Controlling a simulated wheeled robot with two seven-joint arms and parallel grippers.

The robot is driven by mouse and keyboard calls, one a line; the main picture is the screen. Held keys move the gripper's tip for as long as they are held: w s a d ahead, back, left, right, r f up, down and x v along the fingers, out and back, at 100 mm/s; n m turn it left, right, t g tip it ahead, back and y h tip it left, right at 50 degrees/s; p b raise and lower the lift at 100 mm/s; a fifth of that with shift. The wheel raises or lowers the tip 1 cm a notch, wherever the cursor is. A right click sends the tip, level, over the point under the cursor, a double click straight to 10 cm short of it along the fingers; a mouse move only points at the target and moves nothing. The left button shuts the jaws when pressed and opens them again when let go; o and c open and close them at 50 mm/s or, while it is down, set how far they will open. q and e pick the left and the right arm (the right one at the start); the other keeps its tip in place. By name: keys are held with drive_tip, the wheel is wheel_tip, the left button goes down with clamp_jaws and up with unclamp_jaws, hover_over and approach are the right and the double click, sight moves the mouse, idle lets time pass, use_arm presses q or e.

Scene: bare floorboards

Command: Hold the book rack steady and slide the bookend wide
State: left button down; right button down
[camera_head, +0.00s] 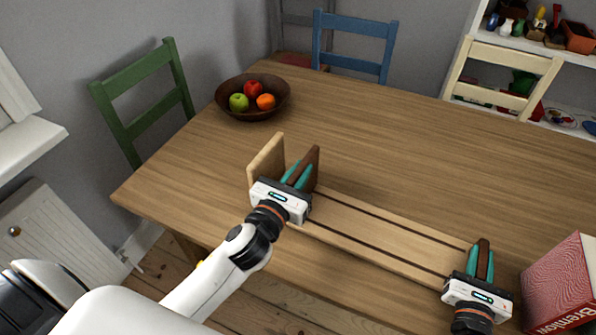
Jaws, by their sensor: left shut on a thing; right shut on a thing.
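The book rack (372,246) is a light wooden base with two dark lengthwise grooves and a pale upright end board (266,160) at its left. A dark brown upright board, seemingly the bookend (314,162), stands a little right of that end board. My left gripper (297,174) is shut on it, its teal fingers hiding the lower part. My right gripper (481,264) is shut on a narrow brown upright (484,245) at the rack's right end. The gripper hides that upright's foot.
A red book (560,285) stands at the right, close to my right gripper. A brown bowl (233,108) of fruit sits at the table's far left. The table (420,150) behind the rack is clear. Green (140,100), blue (354,45) and cream (505,65) chairs stand around it.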

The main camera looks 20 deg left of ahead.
use_arm(q)
drive_tip(key=d, duration=1.3)
drive_tip(key=shift+s, duration=0.45)
drive_tip(key=c, duration=1.5)
unclamp_jaws()
drive_tip(key=shift+o, duration=0.7)
drive_tip(key=s, duration=1.2)
drive_tip(key=shift+a, duration=0.4)
